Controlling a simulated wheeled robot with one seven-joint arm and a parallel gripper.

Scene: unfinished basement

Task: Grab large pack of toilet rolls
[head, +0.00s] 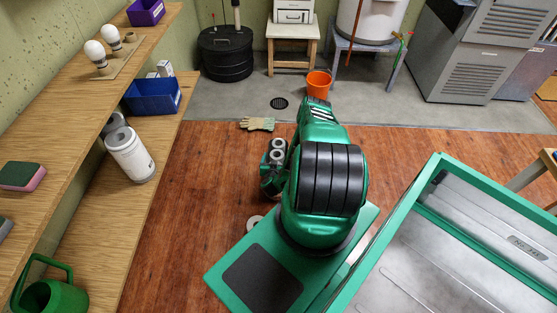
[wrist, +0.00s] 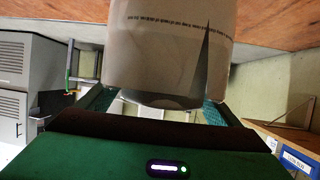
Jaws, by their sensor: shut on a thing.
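My gripper (wrist: 155,106) is shut on a large pale wrapped pack of toilet rolls (wrist: 165,55). In the wrist view the pack fills the upper middle, with a line of dark print and a fold in its wrapping. Its far end is cut off by the picture's top edge. The teal finger pads lie at its two sides. In the head view my green arm hides most of the gripper.
A wooden shelf unit (head: 150,90) at left holds a white canister (head: 131,156), a blue bin (head: 153,96), bulbs and a green watering can (head: 50,291). Gloves (head: 257,124) and an orange bucket (head: 318,83) are on the floor ahead. A green-rimmed metal tray (head: 470,262) is at right.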

